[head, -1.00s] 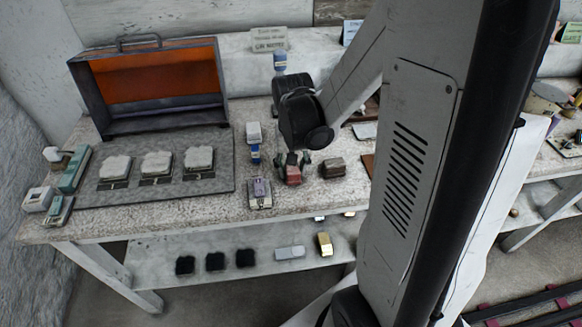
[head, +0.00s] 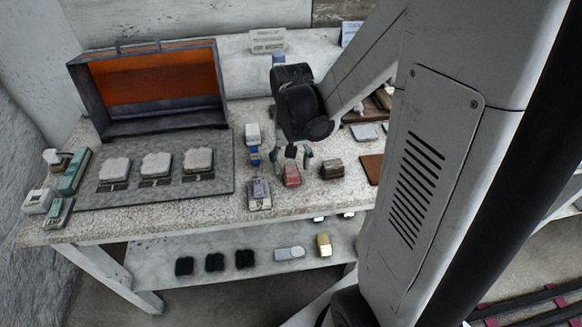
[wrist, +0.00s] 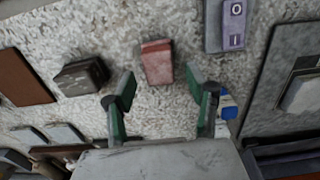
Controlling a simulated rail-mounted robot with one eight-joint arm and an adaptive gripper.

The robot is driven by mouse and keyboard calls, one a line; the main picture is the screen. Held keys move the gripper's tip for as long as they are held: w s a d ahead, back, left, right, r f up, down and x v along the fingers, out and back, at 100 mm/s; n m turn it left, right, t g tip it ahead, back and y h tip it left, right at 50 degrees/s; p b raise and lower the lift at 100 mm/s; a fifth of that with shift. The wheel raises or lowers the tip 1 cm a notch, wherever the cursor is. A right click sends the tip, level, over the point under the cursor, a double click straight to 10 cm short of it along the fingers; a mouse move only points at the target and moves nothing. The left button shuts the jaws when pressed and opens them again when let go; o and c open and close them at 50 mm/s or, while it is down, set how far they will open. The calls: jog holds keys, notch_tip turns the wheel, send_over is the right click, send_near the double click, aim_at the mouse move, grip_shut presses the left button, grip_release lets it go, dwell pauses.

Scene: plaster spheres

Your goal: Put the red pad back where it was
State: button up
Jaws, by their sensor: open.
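The red pad (head: 291,175) is a small red block lying on the speckled worktop. It also shows in the wrist view (wrist: 157,61), at top centre. My gripper (head: 304,156) is open, with its two green-and-dark fingers spread apart. In the wrist view my gripper (wrist: 158,85) has its fingertips just short of the pad, one to each side of its near end, and nothing is between them. In the head view the fingers sit just behind and above the pad.
A brown block (head: 332,169) lies right of the pad. A grey-purple switch box (head: 259,194) and a blue-and-white bottle (head: 254,153) stand left. Further left, a grey mat (head: 135,195) holds several white-topped pieces before an open orange-lined case (head: 150,85).

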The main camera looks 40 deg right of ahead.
aim_at(291, 168)
notch_tip(291, 168, up, 9)
jog(key=p, duration=0.1)
jog(key=s+a+r+n+t, duration=0.2)
jog(key=s+a+r+t, duration=0.1)
jog(key=a, duration=0.3)
jog(key=s+a+r+n+t, duration=0.3)
jog(key=s+a+r+t, duration=0.1)
jog(key=a, duration=0.3)
jog(key=shift+s+r, duration=0.15)
jog(key=shift+r, duration=0.6)
